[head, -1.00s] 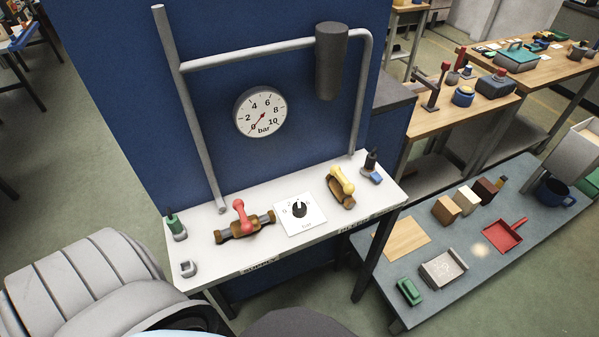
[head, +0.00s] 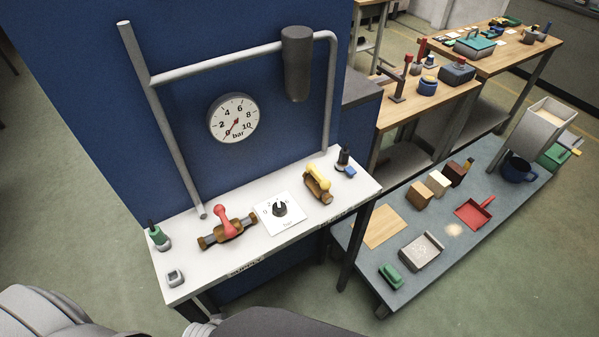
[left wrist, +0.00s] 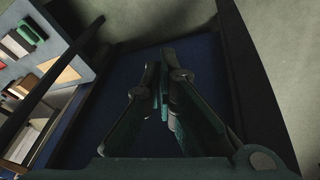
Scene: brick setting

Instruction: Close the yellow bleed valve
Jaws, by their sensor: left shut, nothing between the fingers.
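The yellow bleed valve (head: 317,184) sits on a brass body towards the right of the white bench (head: 196,268) in the head view. Its yellow lever lies roughly along the brass body. A red-handled valve (head: 225,223) sits left of it, with a dial plate (head: 277,212) between them. The gauge (head: 233,119) on the blue panel has its red needle pointing towards the low end. My left gripper (left wrist: 161,85) shows only in the left wrist view, shut and empty, away from the valve. My right gripper is not in view.
Grey pipework (head: 241,62) with a dark cylinder (head: 296,65) rises behind the bench. A green-topped item (head: 158,237) and a dark bottle (head: 344,160) stand at the bench ends. A low grey table (head: 352,267) with blocks and a red dustpan (head: 473,213) is at the right.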

